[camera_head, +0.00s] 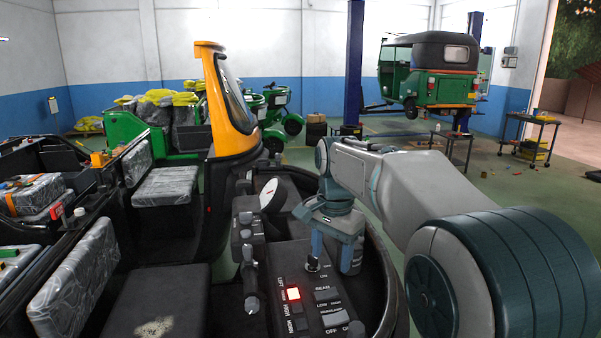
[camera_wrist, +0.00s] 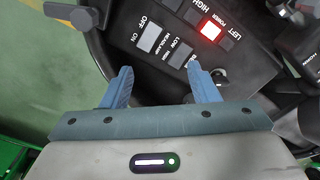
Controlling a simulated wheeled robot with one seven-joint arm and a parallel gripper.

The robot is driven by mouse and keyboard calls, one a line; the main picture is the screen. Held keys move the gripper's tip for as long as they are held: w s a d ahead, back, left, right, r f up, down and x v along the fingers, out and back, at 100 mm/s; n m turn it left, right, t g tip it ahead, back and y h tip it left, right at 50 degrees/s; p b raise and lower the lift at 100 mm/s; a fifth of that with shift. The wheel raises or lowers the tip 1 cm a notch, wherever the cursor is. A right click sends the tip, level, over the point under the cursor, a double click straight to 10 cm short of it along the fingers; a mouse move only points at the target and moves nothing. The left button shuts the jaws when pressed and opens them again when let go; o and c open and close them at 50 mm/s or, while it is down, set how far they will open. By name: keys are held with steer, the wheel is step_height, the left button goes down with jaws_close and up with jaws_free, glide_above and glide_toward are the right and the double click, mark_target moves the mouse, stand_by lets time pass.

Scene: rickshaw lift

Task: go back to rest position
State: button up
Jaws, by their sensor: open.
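My gripper (camera_head: 331,255) is at the end of my arm, which reaches in from the right over the black dashboard panel (camera_head: 270,282). Its fingers point down at the panel. In the wrist view the two blue fingers of my gripper (camera_wrist: 160,72) stand apart with nothing between them, close to the panel's labelled switches. A red button (camera_head: 293,293) on the panel is lit; it also glows in the wrist view (camera_wrist: 211,30). A small knob (camera_head: 312,263) stands beside the left finger. I cannot tell whether a finger touches the panel.
A rickshaw with a yellow windshield frame (camera_head: 222,95) and plastic-wrapped seats (camera_head: 168,184) surrounds the panel on the left. A green rickshaw (camera_head: 430,75) is raised on a blue-post lift behind. Tool carts (camera_head: 530,125) stand at right.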

steer(key=s+d+n, duration=0.1)
steer(key=s, duration=0.2)
steer(key=s+d+f+n, duration=0.1)
steer(key=s+d, duration=0.1)
steer(key=s, duration=0.2)
steer(key=s+d+f+n+t, duration=0.1)
steer(key=s+d, duration=0.1)
steer(key=s, duration=0.1)
steer(key=shift+s+d+n, duration=0.25)
steer(key=shift+s+n, duration=0.1)
steer(key=shift+n, duration=0.05)
steer(key=s+d+f+n+t, duration=0.1)
steer(key=s+d+f+n, duration=0.2)
steer(key=s+f, duration=0.4)
steer(key=s+n, duration=0.1)
steer(key=s, duration=0.4)
steer(key=shift+s+d+f+n+t, duration=0.15)
steer(key=shift+n+t, duration=0.15)
steer(key=c, duration=0.4)
steer(key=shift+s, duration=0.1)
